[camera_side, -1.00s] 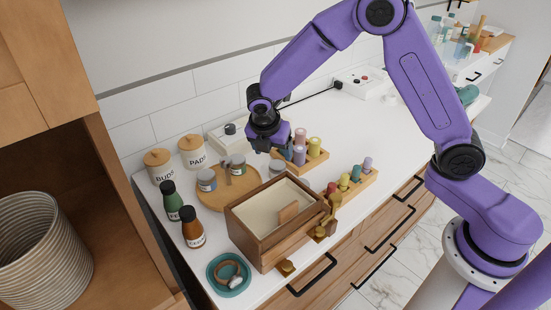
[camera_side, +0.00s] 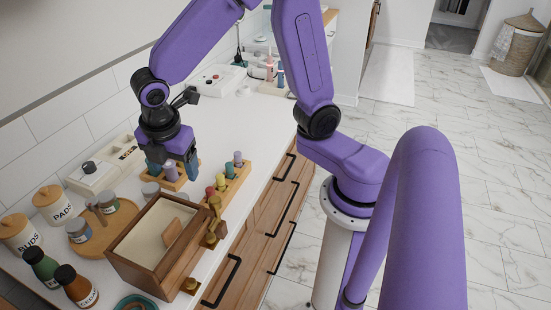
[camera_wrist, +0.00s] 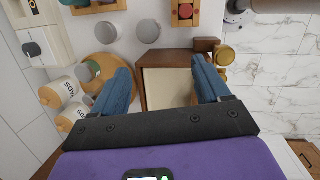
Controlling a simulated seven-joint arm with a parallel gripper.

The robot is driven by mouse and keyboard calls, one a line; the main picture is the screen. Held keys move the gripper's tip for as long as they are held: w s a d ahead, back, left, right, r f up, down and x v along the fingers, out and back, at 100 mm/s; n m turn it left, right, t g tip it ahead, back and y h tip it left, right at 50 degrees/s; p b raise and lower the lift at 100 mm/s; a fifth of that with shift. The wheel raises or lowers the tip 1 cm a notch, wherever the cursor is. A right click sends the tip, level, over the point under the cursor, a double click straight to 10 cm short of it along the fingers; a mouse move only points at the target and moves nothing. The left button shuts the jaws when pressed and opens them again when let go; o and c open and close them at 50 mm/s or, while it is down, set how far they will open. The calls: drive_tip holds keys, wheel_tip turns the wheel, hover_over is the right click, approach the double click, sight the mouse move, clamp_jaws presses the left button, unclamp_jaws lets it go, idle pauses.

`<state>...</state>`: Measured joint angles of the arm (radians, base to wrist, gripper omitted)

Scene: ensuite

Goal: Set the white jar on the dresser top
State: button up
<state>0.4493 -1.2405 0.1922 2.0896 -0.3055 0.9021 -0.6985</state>
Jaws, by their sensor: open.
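Several grey-lidded jars are in view, and I cannot tell for sure which is the white jar. One pale-bodied jar (camera_side: 150,190) stands behind the wooden box, partly hidden; a grey lid (camera_wrist: 148,30) shows ahead of my fingers in the wrist view. Two others, a nearer jar (camera_side: 78,231) and a farther jar (camera_side: 105,203), are on the round wooden tray (camera_side: 99,240). Cream canisters marked PADS (camera_side: 53,205) and BUDS (camera_side: 18,234) have wooden lids. My gripper (camera_side: 173,172) is open and empty, pointing down above the white dresser top (camera_side: 225,120).
The open wooden box (camera_side: 135,268) has a cream inside and brass fittings. Racks of colored bottles (camera_side: 228,186) stand beyond it. Dark-capped bottles (camera_side: 76,287) stand at lower left. A pale box (camera_side: 92,177) is by the wall. The far dresser top is mostly clear.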

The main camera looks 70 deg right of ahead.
drive_tip(key=s+d+r+m+y, duration=0.1)
drive_tip(key=s+d+m, duration=0.2)
drive_tip(key=s, duration=0.7)
drive_tip(key=s+d+r+m+g+y, duration=0.1)
drive_tip(key=s+d+m, duration=0.2)
drive_tip(key=s, duration=0.7)
drive_tip(key=shift+d+m+g+y, duration=0.3)
drive_tip(key=shift+d+m, duration=0.1)
drive_tip(key=shift+d, duration=0.05)
